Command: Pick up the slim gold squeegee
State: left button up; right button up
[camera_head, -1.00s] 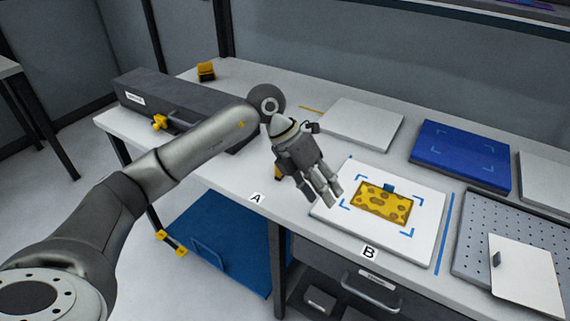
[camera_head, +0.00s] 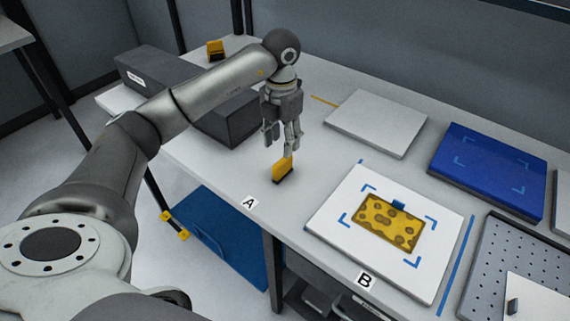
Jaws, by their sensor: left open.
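A slim gold squeegee with a dark lower edge (camera_head: 281,170) stands on the white table near the label A. My left gripper (camera_head: 282,146) points down just above it with its fingers open. The fingertips are close to its top edge; I cannot tell whether they touch it. A second gold and black block, perhaps another squeegee (camera_head: 215,50), stands at the table's far left corner. My right gripper is not in view.
A long dark grey box (camera_head: 222,118) lies left of the gripper. A white board (camera_head: 335,213) with a spotted yellow sheet (camera_head: 388,222) lies to the right. A blue panel (camera_head: 487,172) and a pale slab (camera_head: 376,123) lie behind.

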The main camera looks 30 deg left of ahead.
aim_at(284, 159)
pick_arm(q)
notch_tip(284, 159, down, 2)
jog(key=shift+w+f, duration=0.1)
jog(key=shift+f, duration=0.2)
jog(key=f, duration=0.1)
jog(key=f+p, duration=0.1)
jog(key=f, duration=0.2)
jog(key=shift+d+f+p, duration=0.15)
jog(key=shift+d+p, duration=0.1)
jog(key=shift+p, duration=0.1)
jog(key=shift+w+f, duration=0.1)
jog(key=shift+f, duration=0.25)
jog(key=shift+c, duration=0.4)
grip_shut()
